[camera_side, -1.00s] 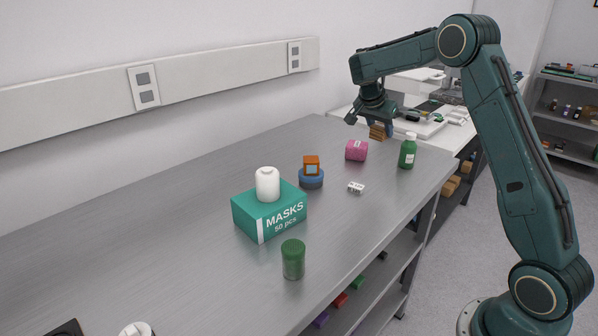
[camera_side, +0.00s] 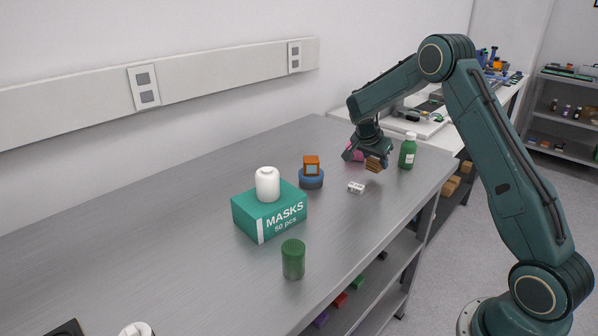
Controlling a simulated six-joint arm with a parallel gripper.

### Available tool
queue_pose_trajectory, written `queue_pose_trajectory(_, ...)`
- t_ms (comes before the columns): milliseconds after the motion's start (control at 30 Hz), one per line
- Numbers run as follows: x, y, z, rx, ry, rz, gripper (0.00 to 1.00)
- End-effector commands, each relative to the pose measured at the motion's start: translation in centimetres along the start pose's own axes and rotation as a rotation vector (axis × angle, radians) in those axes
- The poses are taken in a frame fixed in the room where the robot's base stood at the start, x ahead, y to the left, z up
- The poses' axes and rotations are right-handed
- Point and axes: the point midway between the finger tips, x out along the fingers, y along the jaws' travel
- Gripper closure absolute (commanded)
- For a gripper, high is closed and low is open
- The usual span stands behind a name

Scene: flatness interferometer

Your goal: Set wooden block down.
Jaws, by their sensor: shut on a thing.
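The wooden block (camera_side: 373,164) is small and brown and sits between the fingers of my gripper (camera_side: 368,158). My gripper is shut on it and points down over the far right part of the grey bench. The block is slightly tilted in the picture. It looks close above the bench top; I cannot tell whether it touches. A pink object (camera_side: 353,154) shows behind my gripper and is mostly hidden by it.
A green bottle (camera_side: 408,151) stands right of my gripper, and a small white piece (camera_side: 356,187) lies in front. An orange piece (camera_side: 311,165) sits on a blue round base (camera_side: 311,179). A MASKS box (camera_side: 269,213) bears a white bottle (camera_side: 267,184). A green jar (camera_side: 293,259) stands nearer.

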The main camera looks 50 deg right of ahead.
Motion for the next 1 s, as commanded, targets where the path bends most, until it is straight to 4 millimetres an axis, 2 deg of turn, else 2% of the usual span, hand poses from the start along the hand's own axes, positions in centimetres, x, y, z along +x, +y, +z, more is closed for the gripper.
queue_pose_trajectory(200, 2.0, 0.1, 1.3, 0.000, -0.001, 0.003, 0.82)
queue_pose_trajectory(700, 2.6, 0.1, 1.6, -0.001, 0.000, 0.001, 0.82)
queue_pose_trajectory(733, 2.6, 0.1, 1.6, -0.001, 0.000, 0.001, 0.56)
queue_pose_trajectory(800, 2.5, 0.1, 1.6, 0.000, 0.000, 0.001, 0.42)
queue_pose_trajectory(833, 2.5, 0.1, 1.6, 0.000, 0.000, 0.001, 0.38)
queue_pose_trajectory(1000, 2.5, 0.1, 1.6, 0.000, 0.000, 0.001, 0.38)
